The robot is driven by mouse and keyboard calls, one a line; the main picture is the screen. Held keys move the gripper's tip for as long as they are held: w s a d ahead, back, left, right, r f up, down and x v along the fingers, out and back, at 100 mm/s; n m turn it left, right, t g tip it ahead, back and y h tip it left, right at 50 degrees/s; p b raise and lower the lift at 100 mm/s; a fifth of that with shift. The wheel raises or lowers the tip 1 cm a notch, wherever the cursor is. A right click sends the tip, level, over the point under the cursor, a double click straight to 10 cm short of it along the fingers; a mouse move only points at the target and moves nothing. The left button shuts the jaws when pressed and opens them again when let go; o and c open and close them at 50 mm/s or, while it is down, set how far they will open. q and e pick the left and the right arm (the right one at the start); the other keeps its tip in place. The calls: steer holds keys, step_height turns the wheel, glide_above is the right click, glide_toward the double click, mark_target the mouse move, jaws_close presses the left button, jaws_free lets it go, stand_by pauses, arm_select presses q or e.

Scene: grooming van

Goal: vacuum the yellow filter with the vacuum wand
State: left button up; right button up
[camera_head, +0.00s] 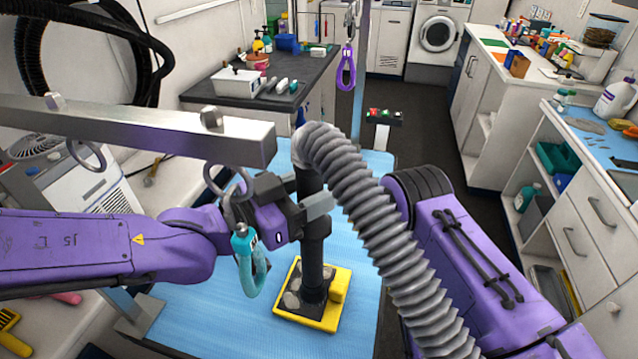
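The yellow filter (335,312) lies on the blue mat (200,318) of the table in front of me. It has a yellow frame and a dark inner face with greyish patches. The black vacuum wand (313,250) stands nearly upright over it, its lower end at the filter's dark face; whether it touches cannot be told. A grey ribbed hose (375,225) runs from the wand's top to the bottom right. My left gripper (318,207) is shut around the wand's upper part. My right arm shows at the right, but its gripper is hidden.
A metal bar (150,135) with rings crosses the left, above my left arm. A teal loop (248,262) hangs beside my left gripper. A purple loop (346,70) hangs farther back. Cluttered counters stand behind and at the right; dark floor (432,145) is clear between them.

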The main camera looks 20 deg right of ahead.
arm_select(q)
steer(key=w+d, duration=0.1)
steer(key=w+d+p, duration=0.1)
steer(key=w, duration=0.1)
steer(key=shift+w+d, duration=0.25)
steer(key=shift+w, duration=0.05)
steer(key=shift+a, duration=0.1)
stand_by(1.1)
